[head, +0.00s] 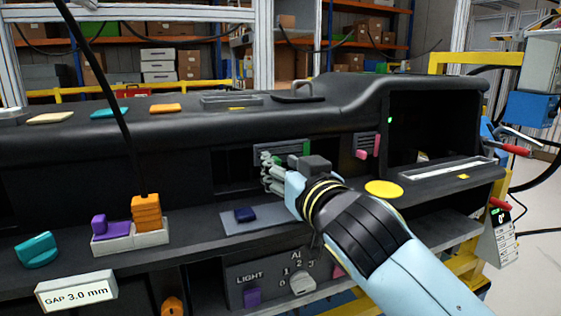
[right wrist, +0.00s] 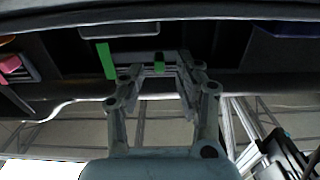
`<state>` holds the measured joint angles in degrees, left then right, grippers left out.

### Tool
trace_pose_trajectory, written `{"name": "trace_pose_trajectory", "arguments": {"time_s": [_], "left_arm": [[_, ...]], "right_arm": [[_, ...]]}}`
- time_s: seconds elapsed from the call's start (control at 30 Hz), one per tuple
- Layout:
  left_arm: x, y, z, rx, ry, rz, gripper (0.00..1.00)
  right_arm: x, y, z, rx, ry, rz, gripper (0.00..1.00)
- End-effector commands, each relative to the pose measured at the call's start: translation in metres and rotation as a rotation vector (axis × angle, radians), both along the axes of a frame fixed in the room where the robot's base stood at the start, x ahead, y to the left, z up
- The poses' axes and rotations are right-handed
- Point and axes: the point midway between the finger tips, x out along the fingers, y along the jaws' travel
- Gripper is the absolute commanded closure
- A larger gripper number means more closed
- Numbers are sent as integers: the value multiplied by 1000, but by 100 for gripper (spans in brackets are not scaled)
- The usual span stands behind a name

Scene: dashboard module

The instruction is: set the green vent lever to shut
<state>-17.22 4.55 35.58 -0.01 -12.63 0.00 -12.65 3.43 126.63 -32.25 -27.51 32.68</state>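The green vent lever (right wrist: 159,65) is a small green tab on the slats of the middle vent (head: 280,147). A green strip (head: 306,147) marks the vent's right end and also shows in the right wrist view (right wrist: 106,60). My right gripper (head: 267,172) is at the vent front, and its fingers (right wrist: 159,74) are apart, one on each side of the lever. I cannot tell whether either finger touches it. My left gripper is not in view.
A second vent has a pink lever (head: 361,154) and a pink strip (head: 377,145). A dark blue block (head: 245,214) lies below my gripper. An orange stack (head: 146,212) and a purple piece (head: 113,228) stand left, a yellow disc (head: 384,189) right. A black cable hangs at left.

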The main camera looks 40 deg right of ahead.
Motion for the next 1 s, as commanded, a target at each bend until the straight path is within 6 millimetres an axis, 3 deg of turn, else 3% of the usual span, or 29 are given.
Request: {"name": "trace_pose_trajectory", "arguments": {"time_s": [0.13, 0.4, 0.67, 1.0], "left_arm": [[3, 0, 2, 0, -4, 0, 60], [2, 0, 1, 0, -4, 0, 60], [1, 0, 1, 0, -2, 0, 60], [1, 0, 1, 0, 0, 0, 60]], "right_arm": [[10, -3, 0, 0, 0, 0, 65], [12, -3, 0, 0, 1, 0, 65], [12, -3, 0, 0, 1, 0, 98], [12, -3, 0, 0, 1, 0, 100]]}}
